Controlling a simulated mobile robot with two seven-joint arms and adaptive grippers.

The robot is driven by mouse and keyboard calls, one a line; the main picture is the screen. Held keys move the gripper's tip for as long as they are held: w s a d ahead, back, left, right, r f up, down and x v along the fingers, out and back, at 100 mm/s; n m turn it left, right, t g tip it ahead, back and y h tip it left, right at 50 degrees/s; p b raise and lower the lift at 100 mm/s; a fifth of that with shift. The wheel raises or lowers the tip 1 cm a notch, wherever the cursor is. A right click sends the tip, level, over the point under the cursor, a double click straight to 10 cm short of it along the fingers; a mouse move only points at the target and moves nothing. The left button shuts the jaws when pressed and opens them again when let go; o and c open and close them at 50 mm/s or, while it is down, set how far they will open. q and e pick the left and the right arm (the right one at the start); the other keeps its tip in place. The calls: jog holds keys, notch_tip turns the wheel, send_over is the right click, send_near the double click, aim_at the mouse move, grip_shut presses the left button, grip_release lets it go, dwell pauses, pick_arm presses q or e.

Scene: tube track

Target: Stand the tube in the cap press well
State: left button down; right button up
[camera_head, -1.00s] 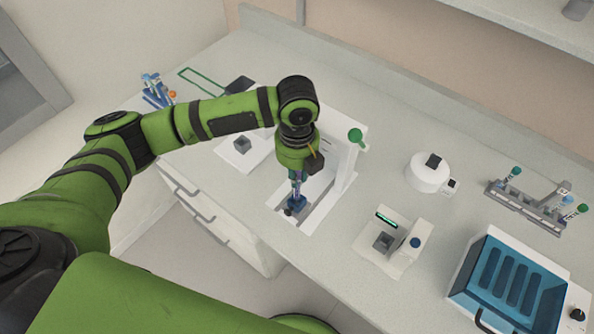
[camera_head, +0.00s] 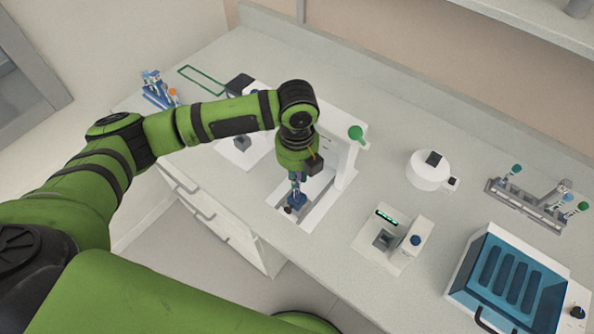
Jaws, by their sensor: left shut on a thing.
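The cap press (camera_head: 345,165) is the white stand with a green-knobbed lever, near the middle of the bench. My left gripper (camera_head: 297,182) points down over the press base, in front of its upright. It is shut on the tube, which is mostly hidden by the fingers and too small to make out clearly. A blue block (camera_head: 297,198) shows at the press base just below the fingertips. I cannot tell whether the tube is inside the well or just above it. My right gripper is not in view.
A blue rack (camera_head: 158,92) stands at the far left. Bare bench lies behind the press.

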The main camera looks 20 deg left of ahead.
pick_arm(q)
jog(key=shift+f, duration=0.15)
dwell(0.3)
jog(key=shift+r, duration=1.05)
jog(key=c, duration=1.1)
grip_release()
jog(key=shift+c, duration=0.2)
jog(key=shift+r, duration=0.1)
notch_tip(320, 180, up, 12)
